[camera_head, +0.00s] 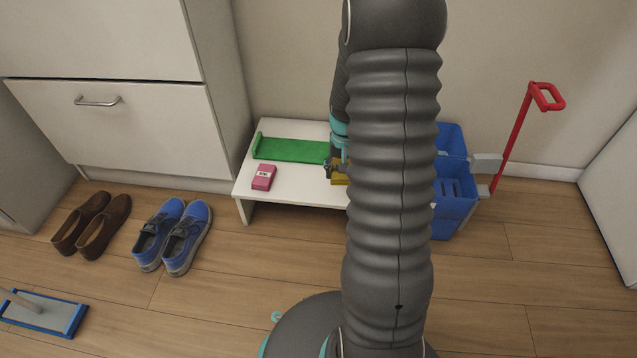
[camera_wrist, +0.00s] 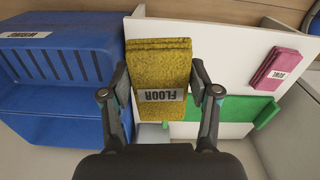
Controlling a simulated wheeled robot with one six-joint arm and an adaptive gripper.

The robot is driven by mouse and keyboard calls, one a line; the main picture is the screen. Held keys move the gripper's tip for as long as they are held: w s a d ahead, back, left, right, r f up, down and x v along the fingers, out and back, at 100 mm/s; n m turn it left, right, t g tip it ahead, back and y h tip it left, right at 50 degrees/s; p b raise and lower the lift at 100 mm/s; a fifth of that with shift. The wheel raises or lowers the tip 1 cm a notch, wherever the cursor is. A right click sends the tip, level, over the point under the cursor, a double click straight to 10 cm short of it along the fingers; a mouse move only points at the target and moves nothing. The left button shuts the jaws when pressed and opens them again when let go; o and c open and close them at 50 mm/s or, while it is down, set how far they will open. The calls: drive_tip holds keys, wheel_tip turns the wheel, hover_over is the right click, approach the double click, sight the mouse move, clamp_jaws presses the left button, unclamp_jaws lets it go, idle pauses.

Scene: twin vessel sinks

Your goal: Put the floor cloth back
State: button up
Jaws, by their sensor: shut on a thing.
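The floor cloth (camera_wrist: 160,68) is a folded yellow cloth with a label reading FLOOR, seen in the wrist view. My gripper (camera_wrist: 160,88) is shut on it, one finger at each side. In the head view my gripper (camera_head: 337,168) is over the right part of the white low bench (camera_head: 300,190), mostly hidden behind my arm. Only a small yellow piece of the cloth shows there. A green tray (camera_head: 290,150) lies on the bench at the back. I cannot tell whether the cloth touches the bench.
A pink labelled cloth (camera_head: 263,177) lies on the bench at the left. A blue bucket (camera_head: 452,200) with a red-handled wringer stands right of the bench. Brown shoes (camera_head: 92,225), blue shoes (camera_head: 173,236) and a mop head (camera_head: 45,313) are on the floor at left.

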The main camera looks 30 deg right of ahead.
drive_tip(key=s+d+m, duration=0.1)
drive_tip(key=s+d, duration=0.1)
drive_tip(key=d, duration=0.1)
drive_tip(key=b, duration=0.1)
hover_over(318, 191)
wheel_tip(318, 191, down, 8)
drive_tip(key=shift+r, duration=0.25)
drive_tip(key=shift+f+b, duration=0.4)
drive_tip(key=shift+f, duration=1.55)
drive_tip(key=shift+f, duration=0.2)
drive_tip(key=o, duration=1.4)
drive_tip(key=shift+o, duration=0.2)
drive_tip(key=shift+r, duration=0.1)
